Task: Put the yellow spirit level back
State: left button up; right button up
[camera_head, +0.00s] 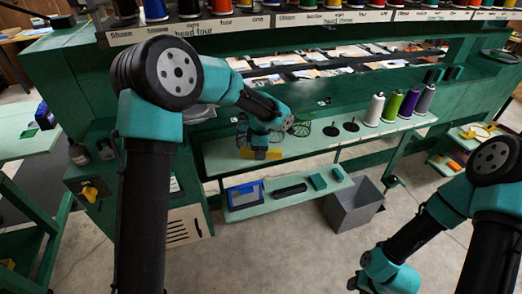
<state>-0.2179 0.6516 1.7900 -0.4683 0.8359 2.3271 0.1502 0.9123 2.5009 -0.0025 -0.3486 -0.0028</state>
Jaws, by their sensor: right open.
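The yellow spirit level (275,153) is a short yellow bar at the front left of the pale green shelf. My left gripper (260,153) reaches down from above and is shut on it near its middle, with yellow showing on both sides of the fingers. I cannot tell whether the bar touches the shelf. My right gripper (359,285) is low at the bottom edge, far from the level, and its fingertips are mostly cut off.
Wire cups (302,125), black spindles (351,126) and several thread cones (374,109) stand on the shelf (315,144). A grey bin (353,205) stands on the floor.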

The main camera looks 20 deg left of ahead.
pick_arm(q)
jog(key=shift+o, duration=1.2)
notch_tip(320, 180, up, 12)
jog(key=shift+r, duration=0.15)
